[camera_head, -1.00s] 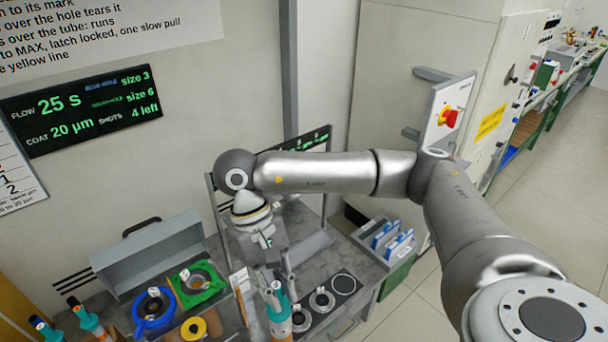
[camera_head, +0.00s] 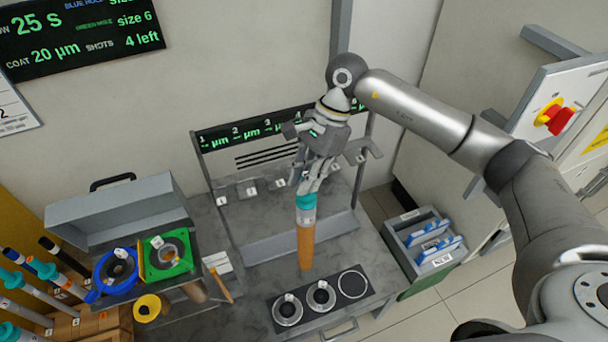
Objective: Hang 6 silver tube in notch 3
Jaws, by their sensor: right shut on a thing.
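My right gripper (camera_head: 308,190) is shut on the top of a tube (camera_head: 305,248), which hangs upright. The tube has a teal collar with a white label and an orange-brown body; it does not look silver, and its number is too small to read. The gripper and tube are in front of the rack (camera_head: 204,165), which has a row of small numbered notches. The notch that seems to be number 3 (camera_head: 280,184) is just left of the gripper. I cannot tell the depth gap between tube and rack. My left gripper is out of view.
Silver-grey rods (camera_head: 28,284) with teal collars stand at the left. A blue holder (camera_head: 98,283), a green holder (camera_head: 150,272) and a yellow ring (camera_head: 148,307) are at the bench's left. A black plate (camera_head: 306,318) with rings lies in front. A grey bin (camera_head: 398,232) stands right.

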